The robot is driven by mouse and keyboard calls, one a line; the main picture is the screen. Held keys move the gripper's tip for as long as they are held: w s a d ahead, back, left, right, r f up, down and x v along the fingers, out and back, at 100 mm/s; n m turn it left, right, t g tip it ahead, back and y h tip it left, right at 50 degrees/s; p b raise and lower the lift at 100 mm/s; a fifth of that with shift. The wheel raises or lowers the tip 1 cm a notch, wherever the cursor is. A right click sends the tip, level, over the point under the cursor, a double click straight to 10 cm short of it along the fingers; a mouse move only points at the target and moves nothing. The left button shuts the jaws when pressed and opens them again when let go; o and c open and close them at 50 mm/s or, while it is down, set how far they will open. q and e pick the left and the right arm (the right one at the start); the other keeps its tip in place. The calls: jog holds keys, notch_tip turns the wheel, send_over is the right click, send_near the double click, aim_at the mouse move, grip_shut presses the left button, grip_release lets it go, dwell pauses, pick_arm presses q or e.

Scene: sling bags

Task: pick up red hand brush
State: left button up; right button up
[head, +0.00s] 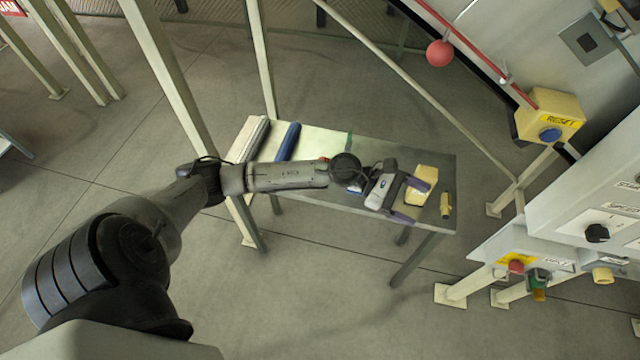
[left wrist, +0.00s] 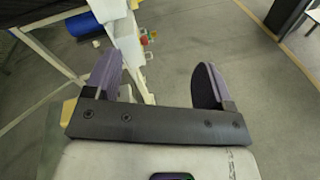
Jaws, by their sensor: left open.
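No red hand brush shows clearly. In the head view a small red patch (head: 323,159) shows at the upper edge of my left forearm, over the table (head: 330,140); I cannot tell whether it is part of the brush. My left gripper (head: 411,201) is open and empty, above or beside the table's right end, with its purple-grey fingers spread apart. In the left wrist view the gripper (left wrist: 157,82) also shows open, with grey floor beyond the fingers and no brush between them. My arm hides the middle of the table. My right gripper is not in view.
On the table lie a blue roll (head: 288,141), a pale roll (head: 250,138), a yellowish item (head: 424,178) and a small yellow-and-black item (head: 446,205). A machine frame post (head: 170,70) stands left of the table. A control panel (head: 600,225) with knobs stands at the right.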

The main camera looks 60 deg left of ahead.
pick_arm(q)
jog(key=w+a+f+m+g+y+b, duration=0.1)
jog(key=a+f+m+g+y+b, duration=0.3)
jog(key=a+f+m, duration=0.4)
jog(key=s+a+f+m+g+y+b, duration=0.25)
jog(key=a+y, duration=0.25)
jog(key=a, duration=0.7)
jog(key=s+a+f+m+g+y+b, duration=0.1)
jog(key=s+a+m+g+y+b, duration=0.25)
jog(key=a, duration=0.95)
jog(key=shift+n+t+y, duration=0.4)
jog(key=shift+n+y, duration=0.25)
jog(key=shift+n, duration=0.25)
jog(key=f, duration=0.2)
jog(key=w+f+b, duration=0.1)
jog(key=f, duration=0.3)
jog(key=shift+w+f, duration=0.2)
jog(key=shift+w, duration=0.1)
jog(key=shift+a+f+b, duration=0.1)
jog(key=shift+f+b, duration=0.25)
jog(key=shift+f, duration=0.7)
jog(key=shift+a+f+b, duration=0.2)
jog(key=shift+f+b, duration=0.1)
jog(key=shift+f, duration=2)
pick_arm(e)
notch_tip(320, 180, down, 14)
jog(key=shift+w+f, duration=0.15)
pick_arm(q)
jog(key=shift+c, duration=0.3)
